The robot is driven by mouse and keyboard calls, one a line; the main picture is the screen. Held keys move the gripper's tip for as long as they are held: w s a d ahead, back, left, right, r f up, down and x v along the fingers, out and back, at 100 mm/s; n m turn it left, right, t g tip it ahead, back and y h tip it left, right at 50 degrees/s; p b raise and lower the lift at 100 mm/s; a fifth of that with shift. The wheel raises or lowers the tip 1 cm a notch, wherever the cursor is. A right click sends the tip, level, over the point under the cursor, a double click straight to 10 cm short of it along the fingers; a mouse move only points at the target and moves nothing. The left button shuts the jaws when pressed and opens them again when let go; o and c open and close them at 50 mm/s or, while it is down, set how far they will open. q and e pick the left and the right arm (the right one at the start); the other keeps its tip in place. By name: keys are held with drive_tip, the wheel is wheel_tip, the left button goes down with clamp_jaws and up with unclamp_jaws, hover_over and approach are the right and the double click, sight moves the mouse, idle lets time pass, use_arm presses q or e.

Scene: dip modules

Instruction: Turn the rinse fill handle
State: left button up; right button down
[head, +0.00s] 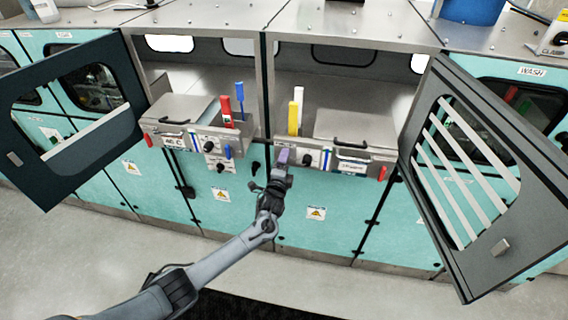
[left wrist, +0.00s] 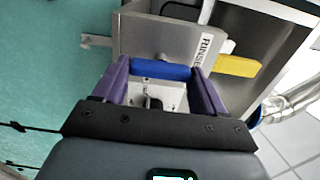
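A blue handle (left wrist: 160,71) on a metal panel shows between my left fingers in the left wrist view, beside a RINSE label (left wrist: 206,49). It looks like the rinse fill handle. My left gripper (left wrist: 163,85) has its purple fingers wide apart, one at each end of the blue handle. I cannot tell whether they touch it. In the head view my left gripper (head: 283,157) is at the front panel of the right-hand module (head: 352,152), at its left end, and hides the handle there. My right gripper is not in view.
A yellow handle (head: 292,118) and a white one stand upright above the gripper. A black knob (head: 307,160) is just right of it, and a red handle (head: 383,172) is at the module's right end. Open cabinet doors (head: 75,110) and (head: 470,170) flank the modules. The floor in front is clear.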

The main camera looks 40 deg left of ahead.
use_arm(q)
drive_tip(key=o, duration=0.4)
drive_tip(key=shift+s, duration=0.1)
drive_tip(key=v, duration=1)
drive_tip(key=shift+s+d, duration=0.2)
drive_tip(key=shift+s, duration=0.05)
drive_tip(key=shift+s+f, duration=0.1)
